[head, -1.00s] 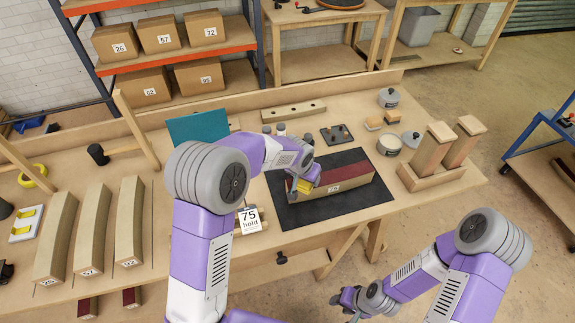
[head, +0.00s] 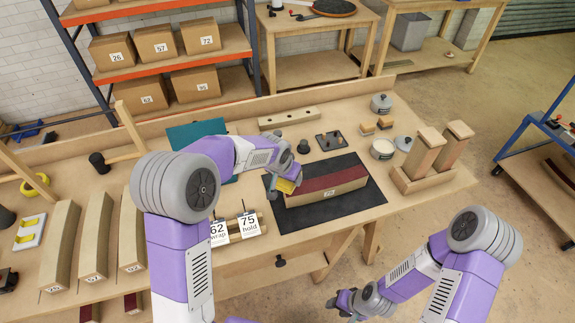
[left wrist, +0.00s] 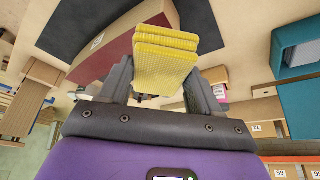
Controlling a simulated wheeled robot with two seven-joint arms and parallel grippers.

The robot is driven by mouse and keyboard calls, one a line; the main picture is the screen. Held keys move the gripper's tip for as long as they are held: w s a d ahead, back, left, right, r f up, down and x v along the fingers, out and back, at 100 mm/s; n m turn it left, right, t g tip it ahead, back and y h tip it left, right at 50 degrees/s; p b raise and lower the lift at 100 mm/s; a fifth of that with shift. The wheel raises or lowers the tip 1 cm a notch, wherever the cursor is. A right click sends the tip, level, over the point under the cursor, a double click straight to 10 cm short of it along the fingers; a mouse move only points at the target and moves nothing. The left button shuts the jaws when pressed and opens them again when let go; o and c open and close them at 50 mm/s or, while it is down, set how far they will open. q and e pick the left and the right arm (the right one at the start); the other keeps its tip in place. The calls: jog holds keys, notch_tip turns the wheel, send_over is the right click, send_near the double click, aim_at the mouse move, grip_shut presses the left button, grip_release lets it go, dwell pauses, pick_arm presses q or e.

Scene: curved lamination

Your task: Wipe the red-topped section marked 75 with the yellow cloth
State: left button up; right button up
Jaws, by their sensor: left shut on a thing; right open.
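The red-topped section (head: 335,181), a curved wooden block with a small label on its side, lies on a dark mat (head: 365,203). The label is too small to read surely. My left gripper (head: 290,174) is shut on the folded yellow cloth (head: 284,186) at the section's left end. In the left wrist view the cloth (left wrist: 165,58) is between the fingers (left wrist: 160,88), beside the section's red top (left wrist: 112,58). I cannot tell whether cloth and section touch. My right gripper (head: 345,302) is open and empty, low in front of the bench.
Cards reading "75 hold" (head: 249,224) and "62 wrap" (head: 219,232) stand near the bench's front edge. Several curved wooden sections (head: 95,235) lie at the left. A wooden stand with two upright blocks (head: 424,155) and a pot (head: 383,149) are right of the mat.

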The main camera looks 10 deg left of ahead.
pick_arm(q)
jog(key=shift+r+p, duration=0.9)
jog(key=shift+r, duration=0.8)
